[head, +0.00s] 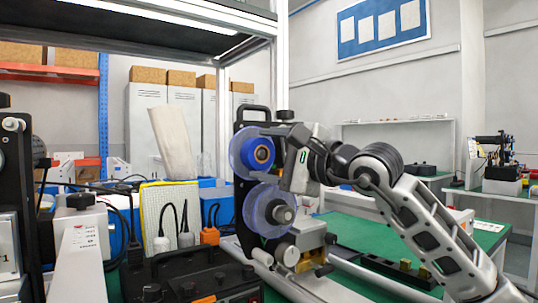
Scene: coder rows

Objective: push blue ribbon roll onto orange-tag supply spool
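The blue ribbon roll (251,142) is a thick blue ring at the upper spool of the coder, in front of a clear bluish flange disc (237,158). An orange-brown centre shows inside the ring; whether it is the spool's orange tag I cannot tell. My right gripper (266,154) comes from the right, with one finger above the roll and one below, and looks shut on it. How far the roll sits on the spool is hidden by the angle. My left gripper is not in view.
Below is a second clear spool disc (259,212) with a grey hub, above a metal print head (303,240). A black box with cables (190,275) stands in front. Another machine (15,190) is at the left edge. Green bench top (350,232) is partly free at right.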

